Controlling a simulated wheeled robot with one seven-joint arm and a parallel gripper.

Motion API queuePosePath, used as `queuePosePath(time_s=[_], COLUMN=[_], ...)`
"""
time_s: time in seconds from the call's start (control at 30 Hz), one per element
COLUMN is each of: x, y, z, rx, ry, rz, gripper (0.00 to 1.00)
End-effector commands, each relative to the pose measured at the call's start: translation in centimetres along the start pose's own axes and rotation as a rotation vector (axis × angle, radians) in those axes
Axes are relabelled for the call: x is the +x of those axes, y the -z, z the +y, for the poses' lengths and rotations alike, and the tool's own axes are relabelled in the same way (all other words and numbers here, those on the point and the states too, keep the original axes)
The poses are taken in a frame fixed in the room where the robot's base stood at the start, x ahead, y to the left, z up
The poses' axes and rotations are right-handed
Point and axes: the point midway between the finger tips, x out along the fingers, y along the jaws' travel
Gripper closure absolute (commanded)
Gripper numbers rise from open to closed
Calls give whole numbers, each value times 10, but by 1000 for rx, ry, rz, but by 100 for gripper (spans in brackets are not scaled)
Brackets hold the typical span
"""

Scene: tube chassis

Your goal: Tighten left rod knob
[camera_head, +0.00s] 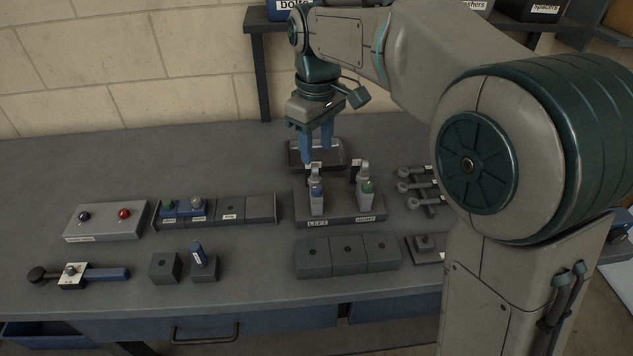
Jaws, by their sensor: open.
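A grey fixture base (340,218) labelled LEFT and RIGHT stands on the bench. Its left post carries a rod with a blue knob (317,189). Its right post carries a similar part with a green knob (367,187). My gripper (317,156) points down, with blue fingers apart and nothing seen between them. It is above and slightly behind the left post, near its top. Whether a finger touches the post cannot be told. The threads of the left knob are too small to make out.
A dark tray (298,155) lies behind the fixture. Grey levers (412,187) stand to its right. A block row (347,258) is in front. A button box (103,222) and a labelled rack (262,209) stand left. Bare bench (60,170) lies at the back left.

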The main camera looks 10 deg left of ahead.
Motion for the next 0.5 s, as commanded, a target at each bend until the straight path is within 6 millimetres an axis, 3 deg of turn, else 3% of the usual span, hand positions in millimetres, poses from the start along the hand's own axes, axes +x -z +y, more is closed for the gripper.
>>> queuePosePath(time_s=[0.2,0.5], x=[50,95], y=[-1,0], z=[-1,0], rx=[1,2], ry=[3,1], rz=[-4,-2], gripper=[57,57])
